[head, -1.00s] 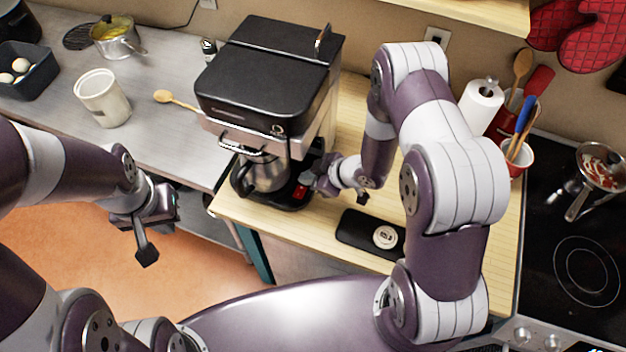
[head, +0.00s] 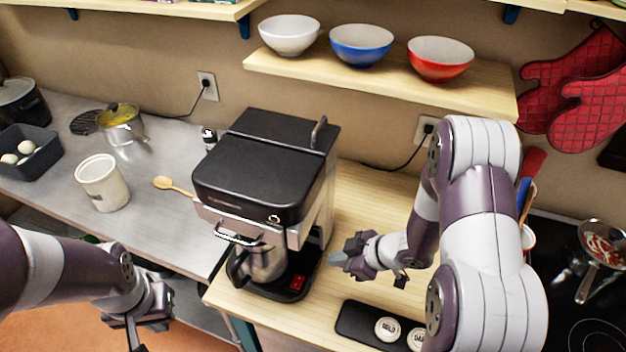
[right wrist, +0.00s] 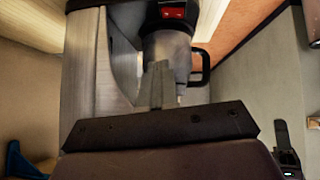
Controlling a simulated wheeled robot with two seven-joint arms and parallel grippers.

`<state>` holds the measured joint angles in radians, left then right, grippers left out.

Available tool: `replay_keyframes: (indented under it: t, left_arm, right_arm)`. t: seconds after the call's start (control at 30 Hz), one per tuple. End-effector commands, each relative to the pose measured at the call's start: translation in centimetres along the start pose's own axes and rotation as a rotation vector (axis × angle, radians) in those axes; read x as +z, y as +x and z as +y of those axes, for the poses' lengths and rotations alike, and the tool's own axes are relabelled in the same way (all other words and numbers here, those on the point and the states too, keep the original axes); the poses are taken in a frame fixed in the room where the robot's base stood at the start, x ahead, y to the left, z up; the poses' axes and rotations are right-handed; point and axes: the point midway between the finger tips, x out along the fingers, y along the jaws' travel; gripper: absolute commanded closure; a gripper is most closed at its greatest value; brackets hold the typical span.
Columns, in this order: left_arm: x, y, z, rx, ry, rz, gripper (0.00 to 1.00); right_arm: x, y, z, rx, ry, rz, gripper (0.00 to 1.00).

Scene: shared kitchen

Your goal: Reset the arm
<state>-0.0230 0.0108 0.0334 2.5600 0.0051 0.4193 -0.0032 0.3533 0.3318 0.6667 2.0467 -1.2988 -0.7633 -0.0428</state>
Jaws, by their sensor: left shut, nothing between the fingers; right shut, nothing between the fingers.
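My right gripper (head: 338,259) is shut and empty above the wooden counter, just right of the coffee machine and apart from it. In the right wrist view its closed fingers (right wrist: 157,88) point toward the coffee machine's red switch and steel carafe. My left gripper (head: 137,340) is low at the left, over the floor in front of the steel counter. Its fingers run toward the bottom edge of the head view, and they look shut with nothing held.
The coffee machine (head: 265,165) with its carafe (head: 262,262) stands mid-counter. A black tray (head: 350,318) with pale round lids (head: 387,328) lies front right. Bowls (head: 362,45) sit on a shelf above.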

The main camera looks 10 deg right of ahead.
Motion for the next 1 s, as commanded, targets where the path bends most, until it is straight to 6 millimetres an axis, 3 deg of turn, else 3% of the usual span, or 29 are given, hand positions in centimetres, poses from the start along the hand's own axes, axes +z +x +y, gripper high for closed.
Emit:
replay_keyframes:
  t: [0.17,0.27,0.33,0.4,0.5,0.6,0.73,1.0]
  left_arm:
    - [0.0,0.0,0.0,0.000,0.000,0.000,1.00]
    - [0.0,0.0,0.0,0.000,0.000,0.000,1.00]
    - [0.1,1.4,0.0,0.000,0.000,0.001,1.00]
    - [0.4,3.5,0.0,0.000,0.000,0.000,1.00]
    - [0.8,6.5,0.0,0.000,0.000,-0.001,1.00]
    - [1.2,9.7,0.0,0.000,0.000,-0.001,1.00]
    - [1.3,10.8,0.0,0.000,0.000,-0.001,1.00]
    - [1.2,10.3,0.0,0.000,0.000,0.001,1.00]
  right_arm:
    - [1.0,0.0,0.1,0.007,0.014,-0.048,1.00]
    - [5.3,-1.3,0.8,0.095,0.179,-0.270,1.00]
    - [8.6,-3.5,1.2,0.207,0.369,-0.481,1.00]
    - [10.3,-5.6,-0.3,0.290,0.572,-0.652,1.00]
    - [9.7,-7.0,-4.3,0.333,0.837,-0.774,1.00]
    - [7.5,-6.3,-8.2,0.315,0.993,-0.758,1.00]
    - [4.9,-5.4,-8.3,0.321,0.937,-0.672,1.00]
    - [4.5,-5.6,-8.3,0.317,0.926,-0.673,1.00]
